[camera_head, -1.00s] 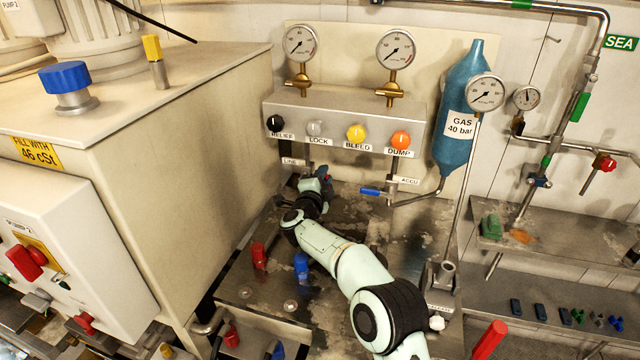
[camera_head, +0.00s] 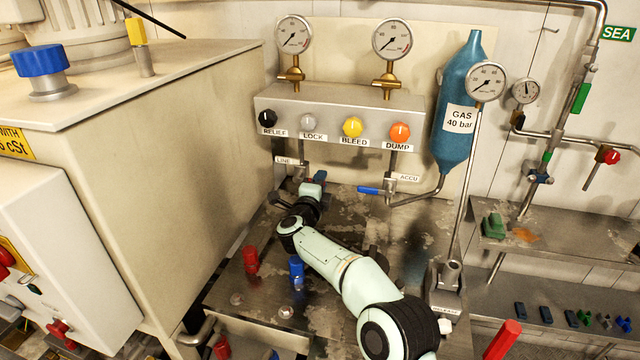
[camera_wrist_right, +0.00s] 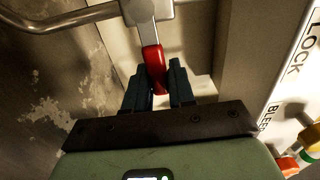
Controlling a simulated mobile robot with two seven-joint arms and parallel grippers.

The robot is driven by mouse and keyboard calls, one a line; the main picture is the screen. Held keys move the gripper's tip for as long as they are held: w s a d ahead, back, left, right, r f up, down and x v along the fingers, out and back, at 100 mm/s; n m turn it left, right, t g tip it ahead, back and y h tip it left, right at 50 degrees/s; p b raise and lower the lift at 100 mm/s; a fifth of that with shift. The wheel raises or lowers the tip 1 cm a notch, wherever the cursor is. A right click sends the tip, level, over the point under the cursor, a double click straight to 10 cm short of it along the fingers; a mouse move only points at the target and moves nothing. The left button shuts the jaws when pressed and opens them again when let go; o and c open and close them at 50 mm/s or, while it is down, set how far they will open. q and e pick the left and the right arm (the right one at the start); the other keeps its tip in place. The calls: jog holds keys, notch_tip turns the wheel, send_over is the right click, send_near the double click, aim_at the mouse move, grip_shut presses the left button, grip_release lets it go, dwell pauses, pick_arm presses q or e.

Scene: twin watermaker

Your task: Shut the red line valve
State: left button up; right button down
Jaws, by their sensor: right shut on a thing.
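The line valve (camera_head: 300,172) sits on the pipe below the LINE label, under the grey valve block. Its red lever (camera_wrist_right: 154,69) shows in the right wrist view, hanging from a metal valve stem, with its end between my right gripper's two dark fingers. My right gripper (camera_wrist_right: 160,88) is shut on this lever. In the head view my right gripper (camera_head: 318,182) is at the line valve, and the wrist mostly hides the lever there. My left gripper is in neither view.
The accu valve's blue lever (camera_head: 369,190) lies level to the right. The valve block (camera_head: 335,105) with its coloured knobs is just above my right gripper. A red cap (camera_head: 250,261) and a blue cap (camera_head: 296,270) stand on the metal bench. A large beige tank (camera_head: 185,170) bounds the left.

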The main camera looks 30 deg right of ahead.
jog(key=c, duration=1)
grip_release()
jog(key=shift+c, duration=0.2)
jog(key=v, duration=1.3)
jog(key=shift+s, duration=0.15)
jog(key=shift+a, duration=0.1)
jog(key=shift+r, duration=0.15)
